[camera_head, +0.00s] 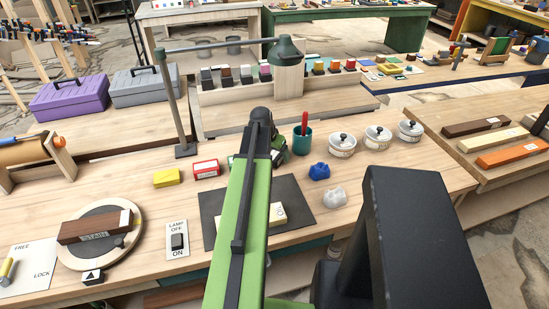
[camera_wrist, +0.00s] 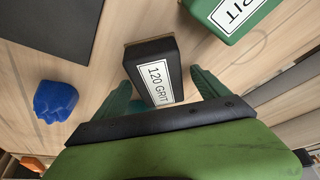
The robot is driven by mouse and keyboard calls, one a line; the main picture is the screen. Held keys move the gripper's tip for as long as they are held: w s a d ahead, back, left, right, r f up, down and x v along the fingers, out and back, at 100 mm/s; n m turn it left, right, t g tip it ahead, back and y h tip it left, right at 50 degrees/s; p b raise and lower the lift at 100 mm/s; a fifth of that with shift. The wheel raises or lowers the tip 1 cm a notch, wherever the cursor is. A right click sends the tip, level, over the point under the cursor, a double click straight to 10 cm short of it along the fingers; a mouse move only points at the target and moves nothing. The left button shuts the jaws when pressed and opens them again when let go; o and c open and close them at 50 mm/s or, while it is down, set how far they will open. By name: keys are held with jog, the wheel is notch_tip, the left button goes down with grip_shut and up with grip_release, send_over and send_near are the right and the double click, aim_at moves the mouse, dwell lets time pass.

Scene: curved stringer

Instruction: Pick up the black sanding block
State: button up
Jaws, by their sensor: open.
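The black sanding block (camera_wrist: 148,55) lies on the wooden bench in the wrist view, with a white label reading 120 GRIT. My gripper (camera_wrist: 160,82) is open above it, with one green finger to each side of the block's near end. I cannot tell how far the fingertips are above the bench. Neither finger clearly touches the block. In the head view my arm hides the black block.
A green block (camera_wrist: 240,16) with a white label lies close to the right of the black one. A blue lump (camera_wrist: 55,100) and a dark mat (camera_wrist: 45,25) are on the left.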

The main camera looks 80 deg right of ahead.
aim_at(274, 152)
jog(key=shift+f, duration=0.25)
jog(key=shift+c, duration=0.3)
jog(key=c, duration=1.7)
notch_tip(274, 152, up, 5)
jog(key=p, duration=0.4)
jog(key=shift+p, duration=0.35)
jog(key=s+a+r+p, duration=0.3)
jog(key=s+r+p, duration=0.3)
jog(key=s, duration=0.5)
jog(key=shift+s+a+r, duration=0.15)
jog(key=shift+r, duration=0.1)
